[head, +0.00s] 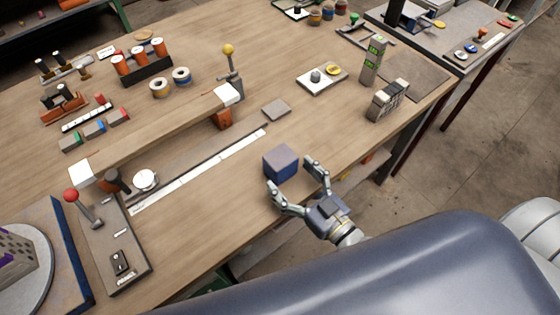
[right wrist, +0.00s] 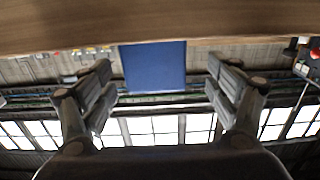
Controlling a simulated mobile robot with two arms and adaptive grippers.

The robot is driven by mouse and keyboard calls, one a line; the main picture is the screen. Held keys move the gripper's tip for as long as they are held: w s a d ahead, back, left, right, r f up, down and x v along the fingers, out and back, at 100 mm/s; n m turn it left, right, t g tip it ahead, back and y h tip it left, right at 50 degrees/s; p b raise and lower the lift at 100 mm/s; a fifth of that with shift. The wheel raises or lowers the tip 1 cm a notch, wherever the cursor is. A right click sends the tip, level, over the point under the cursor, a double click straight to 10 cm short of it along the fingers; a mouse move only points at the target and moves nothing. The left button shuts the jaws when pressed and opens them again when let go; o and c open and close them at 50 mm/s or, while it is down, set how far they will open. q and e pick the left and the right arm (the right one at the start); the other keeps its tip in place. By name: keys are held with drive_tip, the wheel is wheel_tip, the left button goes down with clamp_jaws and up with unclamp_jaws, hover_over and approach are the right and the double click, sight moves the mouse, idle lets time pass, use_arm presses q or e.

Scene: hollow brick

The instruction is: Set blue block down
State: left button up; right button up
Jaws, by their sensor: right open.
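The blue block (head: 281,163) is a cube with a greyish top. It appears to sit upright on the wooden table (head: 200,60) near the front edge. My right gripper (head: 296,180) is open, with one finger on each side of the block's near part; its palm is clear of the block. In the right wrist view, the block's blue face (right wrist: 153,66) lies between the two spread fingers (right wrist: 160,80), with a gap on each side, against the tabletop strip (right wrist: 160,25). My left gripper is not in view.
A small flat grey plate (head: 276,110) lies behind the block. A white ruler strip (head: 200,170) and a raised wooden beam (head: 155,133) stand to the left. Bare table surrounds the block.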

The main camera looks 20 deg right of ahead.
sight(280, 162)
drive_tip(key=shift+w+a+r, duration=0.1)
drive_tip(key=shift+w+a, duration=0.05)
drive_tip(key=shift+w, duration=0.5)
drive_tip(key=p+x, duration=0.1)
drive_tip(key=x, duration=0.2)
drive_tip(key=shift+w, duration=0.6)
drive_tip(key=c, duration=1.3)
drive_tip(key=shift+c, duration=0.3)
